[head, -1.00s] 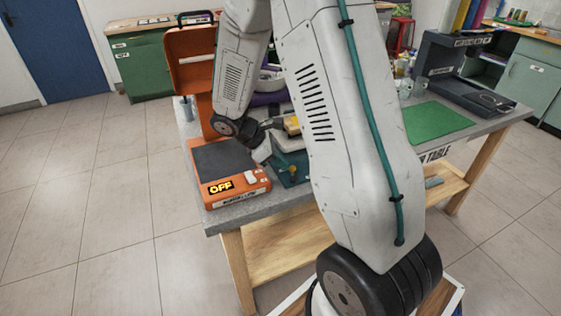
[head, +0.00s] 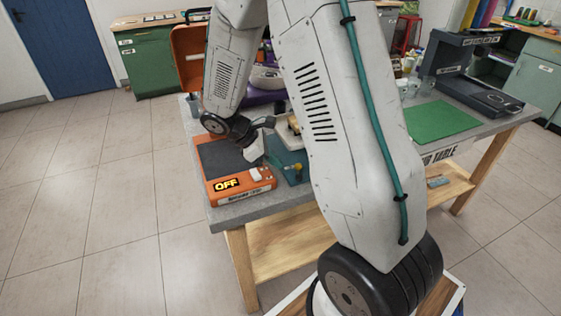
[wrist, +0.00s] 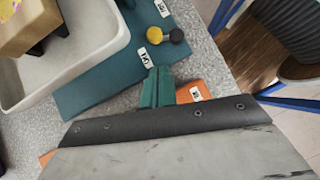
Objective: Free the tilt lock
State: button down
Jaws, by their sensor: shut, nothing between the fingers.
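A small knob, yellow at one end and black at the other (wrist: 165,35), sits on a teal base (wrist: 108,75) with small white labels beside it. In the head view the teal base (head: 287,160) shows partly behind my arm, with a small yellow part at its front right. My gripper (wrist: 157,75) has its teal fingers together, with nothing between them. The fingertips are short of the knob and apart from it in the wrist view. In the head view my gripper hangs by the right edge of the orange device, its fingertips hard to make out.
An orange device (head: 262,184) with a dark top and an "OFF" display stands left of the teal base. A white tray (wrist: 95,73) holding a tan block (wrist: 35,25) sits on the base. A green mat (head: 440,121) lies to the right. My arm blocks the table's middle.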

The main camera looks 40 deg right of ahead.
jog(key=w+v, duration=0.1)
jog(key=v, duration=0.9)
jog(key=shift+w+r, duration=0.15)
jog(key=shift+w, duration=0.3)
jog(key=s+a+r+m+t+y, duration=0.25)
jog(key=s+r+m, duration=0.35)
jog(key=s+r, duration=0.7)
jog(key=s+a+m+t+y, duration=0.3)
jog(key=s+a+m+y, duration=0.1)
jog(key=s, duration=0.9)
jog(key=shift+s+a+r+m, duration=0.15)
jog(key=shift+s+a+m, duration=0.15)
jog(key=shift+a+m, duration=0.4)
